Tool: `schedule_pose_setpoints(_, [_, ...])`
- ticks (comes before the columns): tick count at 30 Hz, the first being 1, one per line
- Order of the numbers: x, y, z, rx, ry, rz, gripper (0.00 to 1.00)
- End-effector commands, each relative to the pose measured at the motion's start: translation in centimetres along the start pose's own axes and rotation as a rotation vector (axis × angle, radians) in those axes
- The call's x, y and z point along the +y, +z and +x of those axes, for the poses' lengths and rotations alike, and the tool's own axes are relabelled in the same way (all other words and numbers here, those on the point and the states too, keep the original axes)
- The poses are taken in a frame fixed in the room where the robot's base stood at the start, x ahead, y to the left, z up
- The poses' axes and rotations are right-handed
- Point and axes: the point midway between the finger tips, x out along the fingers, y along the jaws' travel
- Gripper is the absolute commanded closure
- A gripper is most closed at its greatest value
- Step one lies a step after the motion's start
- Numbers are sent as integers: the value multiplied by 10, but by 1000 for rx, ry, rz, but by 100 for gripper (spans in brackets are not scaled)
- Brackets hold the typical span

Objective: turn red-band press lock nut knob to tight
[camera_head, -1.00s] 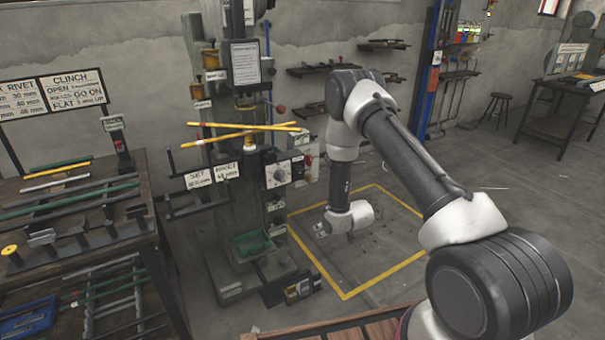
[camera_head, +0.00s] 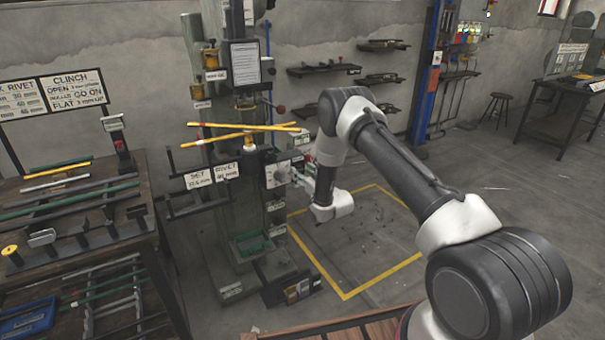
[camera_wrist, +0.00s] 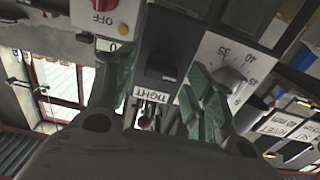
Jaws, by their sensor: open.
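The press (camera_head: 235,190) stands left of centre in the head view, with a white dial panel (camera_head: 277,174) on its front. I cannot make out a red band on it. My gripper (camera_wrist: 157,82) is open, its green-padded fingers spread in the wrist view. Between them is a dark block with what looks like a black knob (camera_wrist: 162,70), above an upside-down TIGHT label (camera_wrist: 151,94). The fingers look apart from the knob; its exact setting is unclear. In the head view my gripper (camera_head: 300,180) is just right of the dial panel, partly hidden by my wrist.
In the wrist view a white dial (camera_wrist: 230,75) is close to the right finger, and a red OFF switch (camera_wrist: 103,6) is at upper left. Yellow bars (camera_head: 245,132) stick out from the press. A workbench (camera_head: 70,240) stands left. The yellow-outlined floor (camera_head: 375,240) is mostly clear.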

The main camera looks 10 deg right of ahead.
Motion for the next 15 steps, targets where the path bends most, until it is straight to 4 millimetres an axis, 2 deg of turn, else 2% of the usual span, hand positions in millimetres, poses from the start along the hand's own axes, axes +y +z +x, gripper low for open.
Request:
schedule_pose_setpoints(9, [0,0,5,-1,0,0,46])
schedule_pose_setpoints(11, [0,0,5,-1,0,0,56])
schedule_pose_setpoints(15, [0,0,5,-1,0,0,81])
